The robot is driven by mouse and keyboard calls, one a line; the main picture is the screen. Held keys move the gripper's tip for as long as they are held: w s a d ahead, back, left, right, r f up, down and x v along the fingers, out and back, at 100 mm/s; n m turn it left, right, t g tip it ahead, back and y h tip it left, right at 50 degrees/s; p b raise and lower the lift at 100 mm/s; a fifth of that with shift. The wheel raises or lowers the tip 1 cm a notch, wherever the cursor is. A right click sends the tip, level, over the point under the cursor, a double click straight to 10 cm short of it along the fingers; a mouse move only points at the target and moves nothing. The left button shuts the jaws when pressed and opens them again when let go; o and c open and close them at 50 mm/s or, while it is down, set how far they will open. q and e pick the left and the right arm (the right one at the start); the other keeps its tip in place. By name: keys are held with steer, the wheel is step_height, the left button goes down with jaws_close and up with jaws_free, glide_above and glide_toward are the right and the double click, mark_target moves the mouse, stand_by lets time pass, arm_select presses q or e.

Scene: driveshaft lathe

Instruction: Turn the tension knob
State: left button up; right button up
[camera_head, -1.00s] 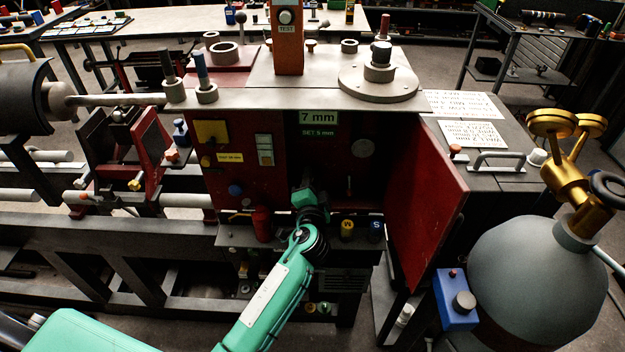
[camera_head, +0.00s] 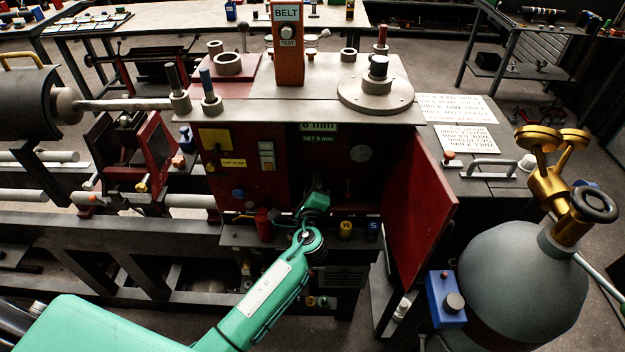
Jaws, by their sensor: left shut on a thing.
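My left arm reaches up from the bottom into the open red cabinet (camera_head: 265,205) of the machine, and its gripper (camera_head: 318,190) is inside the dark recess. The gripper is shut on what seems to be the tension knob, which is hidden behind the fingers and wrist. Above it is a green readout (camera_head: 318,127) in mm, its first digit looking like 6 or 8, with a smaller SET line (camera_head: 317,139) below. My right gripper is not in view.
The red door (camera_head: 420,215) stands open right of my wrist. Small yellow (camera_head: 346,230) and blue (camera_head: 373,230) capped parts and a red one (camera_head: 264,224) stand on the ledge near my forearm. A grey tank (camera_head: 520,285) with a blue box (camera_head: 446,300) is at right.

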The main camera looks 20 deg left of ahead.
arm_select(q)
steer(key=m+p, duration=0.3)
steer(key=m, duration=0.3)
steer(key=shift+d+r+p, duration=0.1)
steer(key=shift+r+p, duration=0.05)
steer(key=shift+p, duration=0.25)
steer(key=shift+m+p, duration=1)
steer(key=shift+m, duration=0.8)
steer(key=shift+f, duration=0.25)
steer(key=o, duration=1)
steer(key=shift+r, duration=0.1)
steer(key=b+v, duration=0.3)
steer(key=v, duration=1)
steer(key=shift+s, duration=0.4)
